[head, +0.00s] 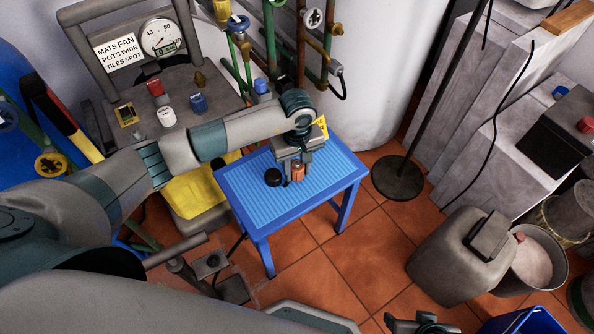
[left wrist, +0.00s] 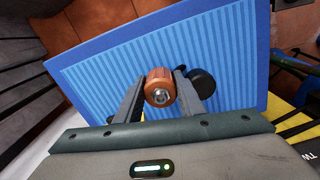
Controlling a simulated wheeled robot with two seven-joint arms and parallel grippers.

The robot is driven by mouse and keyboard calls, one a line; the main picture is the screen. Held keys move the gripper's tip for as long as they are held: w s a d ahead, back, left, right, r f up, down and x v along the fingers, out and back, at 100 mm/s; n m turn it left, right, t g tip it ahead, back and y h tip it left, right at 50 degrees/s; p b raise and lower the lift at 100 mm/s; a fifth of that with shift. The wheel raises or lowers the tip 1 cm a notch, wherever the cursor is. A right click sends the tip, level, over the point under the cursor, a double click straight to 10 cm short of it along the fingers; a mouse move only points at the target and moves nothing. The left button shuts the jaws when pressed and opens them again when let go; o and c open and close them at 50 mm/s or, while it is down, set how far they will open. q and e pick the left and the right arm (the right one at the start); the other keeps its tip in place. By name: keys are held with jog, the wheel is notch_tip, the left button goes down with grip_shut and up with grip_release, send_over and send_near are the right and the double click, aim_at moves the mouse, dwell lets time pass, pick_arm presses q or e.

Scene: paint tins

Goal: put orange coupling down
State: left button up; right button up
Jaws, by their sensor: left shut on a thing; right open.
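The orange coupling (left wrist: 160,88) is a short copper-orange cylinder with a metal centre. My left gripper (left wrist: 160,95) is shut on it, with one finger on each side. In the head view the left gripper (head: 295,172) is over the blue ribbed table (head: 320,165), and the coupling (head: 298,172) shows between its fingers. I cannot tell whether the coupling touches the table top. A black round piece (head: 272,177) stands on the table just left of the gripper; it also shows in the left wrist view (left wrist: 201,82). My right gripper (head: 422,325) is open at the bottom edge, far from the table.
A panel with a gauge (head: 160,38) and coloured knobs stands behind left. Pipes rise behind the table. The table's right part is clear.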

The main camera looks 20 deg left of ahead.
aim_at(297, 166)
pick_arm(q)
jog(key=shift+f, duration=0.65)
jog(key=shift+f, duration=0.1)
jog(key=o, duration=1)
notch_tip(297, 166, up, 12)
jog(key=shift+r, duration=0.1)
